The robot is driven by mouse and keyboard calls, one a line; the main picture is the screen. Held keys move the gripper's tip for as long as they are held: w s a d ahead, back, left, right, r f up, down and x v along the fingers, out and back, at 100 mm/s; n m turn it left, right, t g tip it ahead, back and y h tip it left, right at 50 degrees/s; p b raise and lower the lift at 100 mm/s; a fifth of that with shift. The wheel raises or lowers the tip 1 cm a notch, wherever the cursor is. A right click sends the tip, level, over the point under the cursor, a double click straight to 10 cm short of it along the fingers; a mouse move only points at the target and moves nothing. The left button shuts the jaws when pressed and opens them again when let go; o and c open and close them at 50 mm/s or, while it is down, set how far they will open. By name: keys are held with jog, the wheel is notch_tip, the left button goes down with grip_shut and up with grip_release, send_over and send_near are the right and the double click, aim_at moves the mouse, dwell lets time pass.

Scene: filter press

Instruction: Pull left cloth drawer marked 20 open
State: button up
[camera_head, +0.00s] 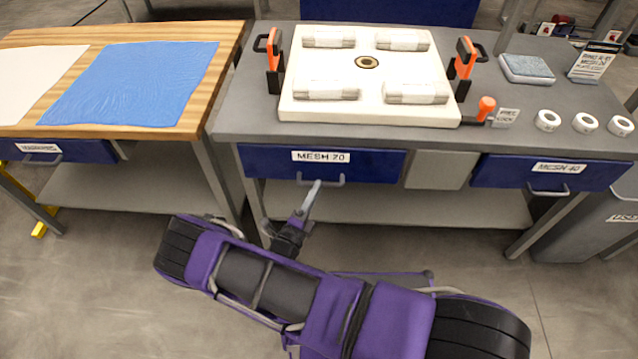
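The left cloth drawer (270,161) is a blue front under the grey table, with a white label that reads MESH 20. It looks shut, level with the table front. Its grey bar handle (336,183) hangs at the lower middle of the front. My gripper (315,187) reaches up from below, with its pale fingertips at the left part of this handle. I cannot tell whether the fingers touch or enclose the bar. Only one finger shows clearly, so its opening is hidden.
A second blue drawer (500,172), marked MESH 40, sits to the right under the same grey table (240,110). A white press plate (366,90) with orange clamps stands on top. A wooden table (205,95) is left, a grey bin (585,235) right. The floor in front is open.

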jog(key=shift+x, duration=1.3)
grip_shut()
dwell(0.5)
